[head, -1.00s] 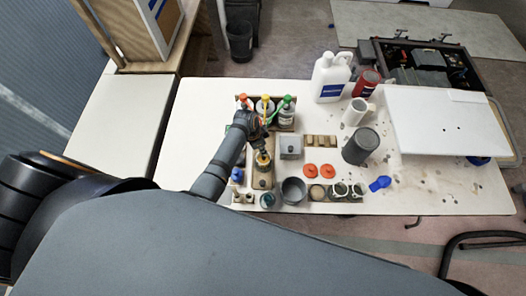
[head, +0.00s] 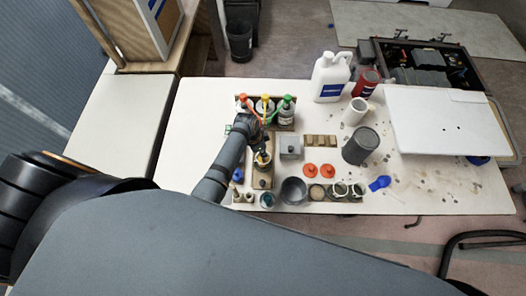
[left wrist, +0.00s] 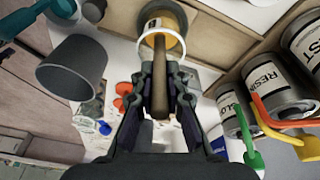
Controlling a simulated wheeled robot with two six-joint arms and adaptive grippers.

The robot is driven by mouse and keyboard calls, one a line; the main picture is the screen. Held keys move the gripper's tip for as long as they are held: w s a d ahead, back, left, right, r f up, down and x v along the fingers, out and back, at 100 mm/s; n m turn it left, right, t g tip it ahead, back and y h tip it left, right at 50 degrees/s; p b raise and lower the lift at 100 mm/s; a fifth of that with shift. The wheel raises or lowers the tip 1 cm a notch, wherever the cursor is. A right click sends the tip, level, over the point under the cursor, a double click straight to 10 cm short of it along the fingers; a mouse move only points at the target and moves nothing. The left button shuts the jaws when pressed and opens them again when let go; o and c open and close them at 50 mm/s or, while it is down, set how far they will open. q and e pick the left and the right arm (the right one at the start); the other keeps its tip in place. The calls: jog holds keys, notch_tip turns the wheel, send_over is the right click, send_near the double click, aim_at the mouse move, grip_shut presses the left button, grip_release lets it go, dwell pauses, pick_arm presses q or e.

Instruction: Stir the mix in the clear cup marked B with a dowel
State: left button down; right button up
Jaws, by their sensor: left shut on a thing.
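My left gripper (left wrist: 160,95) is shut on a brown wooden dowel (left wrist: 160,75). The dowel's far end reaches into the mouth of a clear cup (left wrist: 141,44) with an amber mix (left wrist: 174,20) inside. I cannot tell how deep the dowel's tip sits. In the head view my left gripper (head: 262,151) is over the same cup (head: 263,161), which stands on a wooden board (head: 262,172). No letter on the cup can be read from here. My right gripper is not in view.
Pump bottles (head: 286,112) with red, yellow and green heads stand behind the cup. A grey block (head: 290,146) is close on its right. A dark grey tub (head: 293,190) and small cups stand in front. A white jug (head: 330,77) is farther back. The table's left part is clear.

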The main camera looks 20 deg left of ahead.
pick_arm(q)
jog(key=shift+a, duration=0.2)
jog(key=shift+d+v, duration=0.25)
jog(key=shift+v, duration=0.9)
jog(key=shift+w+v, duration=0.15)
jog(key=shift+v, duration=1.25)
jog(key=shift+w+v, duration=0.15)
jog(key=shift+v, duration=1.3)
jog(key=shift+d, duration=0.2)
jog(key=shift+r, duration=0.1)
